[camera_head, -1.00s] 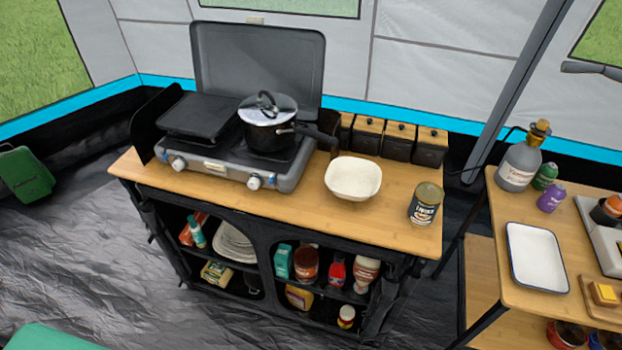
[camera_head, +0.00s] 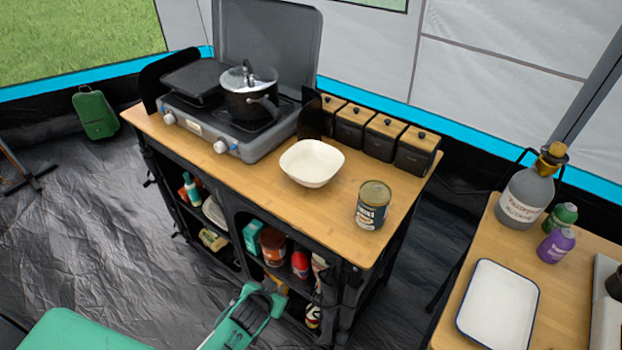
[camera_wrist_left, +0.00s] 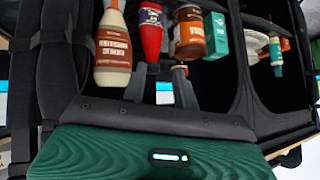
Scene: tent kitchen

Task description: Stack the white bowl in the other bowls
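The white bowl (camera_head: 312,163) stands upright and looks empty on the wooden counter, right of the stove. A stack of pale dishes (camera_head: 214,213) sits in the left compartment below the counter, mostly hidden by the cabinet frame. I cannot tell whether they are bowls or plates. Pale dish edges (camera_wrist_left: 257,43) also show in the left wrist view. My left gripper (camera_head: 265,294) is low in front of the cabinet, below the bowl and apart from it. Its fingers are spread and empty. In the left wrist view the fingers (camera_wrist_left: 160,88) point at the shelves. My right gripper is not in view.
A can (camera_head: 372,206) stands near the counter's right end. The stove holds a lidded pot (camera_head: 250,95). Dark canisters (camera_head: 368,133) line the back edge. Bottles and jars (camera_head: 272,246) fill the lower shelves. A white tray (camera_head: 498,304) lies on the right table.

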